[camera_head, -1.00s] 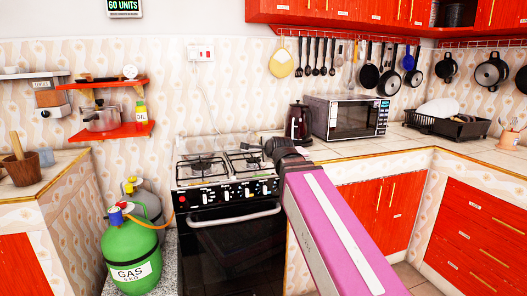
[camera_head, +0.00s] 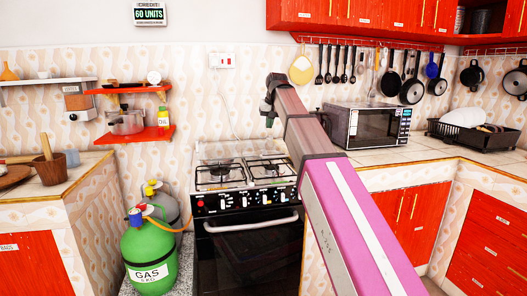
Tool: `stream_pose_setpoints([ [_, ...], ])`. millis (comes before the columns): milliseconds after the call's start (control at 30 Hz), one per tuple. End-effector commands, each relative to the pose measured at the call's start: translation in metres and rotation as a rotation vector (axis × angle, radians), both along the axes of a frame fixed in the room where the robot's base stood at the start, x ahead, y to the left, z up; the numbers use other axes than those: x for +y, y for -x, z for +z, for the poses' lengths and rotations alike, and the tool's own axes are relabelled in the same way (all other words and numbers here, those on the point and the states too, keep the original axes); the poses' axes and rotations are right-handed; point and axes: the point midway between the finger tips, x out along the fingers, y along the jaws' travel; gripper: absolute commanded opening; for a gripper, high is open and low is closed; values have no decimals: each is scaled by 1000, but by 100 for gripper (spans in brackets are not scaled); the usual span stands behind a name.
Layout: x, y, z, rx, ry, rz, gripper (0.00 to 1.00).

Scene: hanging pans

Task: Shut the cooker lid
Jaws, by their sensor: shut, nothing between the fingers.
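The cooker (camera_head: 247,203) stands in the middle, with gas burners on top and a row of knobs on its front. Its lid (camera_head: 222,152) looks like a clear, glassy panel standing raised at the back edge, against the patterned wall. It is faint, and its right part is hidden by my arm. My gripper (camera_head: 268,115) is small and dark at the end of my pink and brown arm. It is shut and empty, and appears above the burners, near the top of the lid. I cannot tell how far it is from the lid.
A green gas cylinder (camera_head: 150,255) and a grey one stand left of the cooker. A microwave (camera_head: 366,125) sits on the counter to the right. Red shelves (camera_head: 140,134) hang on the left wall. Utensils and pans hang along the back wall.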

Motion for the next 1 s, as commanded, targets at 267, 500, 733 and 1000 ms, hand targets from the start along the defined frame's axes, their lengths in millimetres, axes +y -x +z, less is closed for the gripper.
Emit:
stream_pose_setpoints([
  [267, 3, -2, 7, 50, 47, 106, 0],
  [500, 9, -9, -30, 50, 46, 104, 0],
  [733, 15, -18, -71, 49, 45, 103, 0],
  [1000, 22, -15, -109, 48, 45, 103, 0],
])
